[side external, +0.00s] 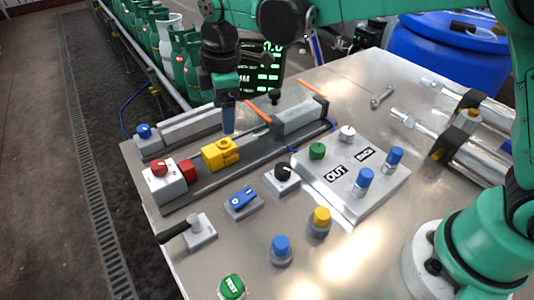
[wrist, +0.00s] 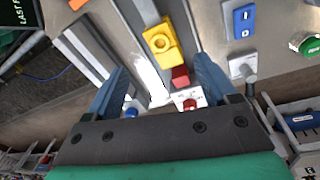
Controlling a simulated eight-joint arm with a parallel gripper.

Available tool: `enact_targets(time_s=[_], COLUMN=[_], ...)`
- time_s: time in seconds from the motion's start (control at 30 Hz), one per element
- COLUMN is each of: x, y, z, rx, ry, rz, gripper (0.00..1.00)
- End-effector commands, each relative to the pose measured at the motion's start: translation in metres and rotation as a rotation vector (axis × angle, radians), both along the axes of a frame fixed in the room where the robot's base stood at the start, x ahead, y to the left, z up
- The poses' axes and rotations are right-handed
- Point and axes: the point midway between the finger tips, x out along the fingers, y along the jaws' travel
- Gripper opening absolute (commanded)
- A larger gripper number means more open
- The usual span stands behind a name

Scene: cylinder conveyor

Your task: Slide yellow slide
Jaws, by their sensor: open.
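The yellow slide (side external: 220,152) is a yellow block with a round boss on top. It sits on a long grey rail (side external: 262,140), close to the rail's near-left end by a red block (side external: 187,171). My gripper (side external: 228,128) points down just behind and above the yellow slide, apart from it. In the wrist view the yellow slide (wrist: 161,42) lies beyond the tips of my gripper (wrist: 159,62). The two blue fingers are spread wide with nothing held between them. The red block (wrist: 180,76) shows between them.
A red button box (side external: 160,169) stands at the rail's near end. A second grey rail with a blue button (side external: 144,131) runs behind. A black knob (side external: 283,173), blue rocker switch (side external: 243,197) and lever (side external: 187,229) stand in front. A raised panel (side external: 350,180) with several knobs is to the right.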

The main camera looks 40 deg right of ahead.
Motion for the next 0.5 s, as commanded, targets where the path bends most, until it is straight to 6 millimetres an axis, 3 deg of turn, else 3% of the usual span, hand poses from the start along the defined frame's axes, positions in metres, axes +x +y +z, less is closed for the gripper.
enact_targets(time_s=[0.2,0.5], x=[0.008,0.009], y=[0.033,0.038], z=[-0.033,-0.064], rx=[-0.043,-0.051], ry=[0.078,0.094], rz=[0.227,0.273], gripper=[0.79,0.79])
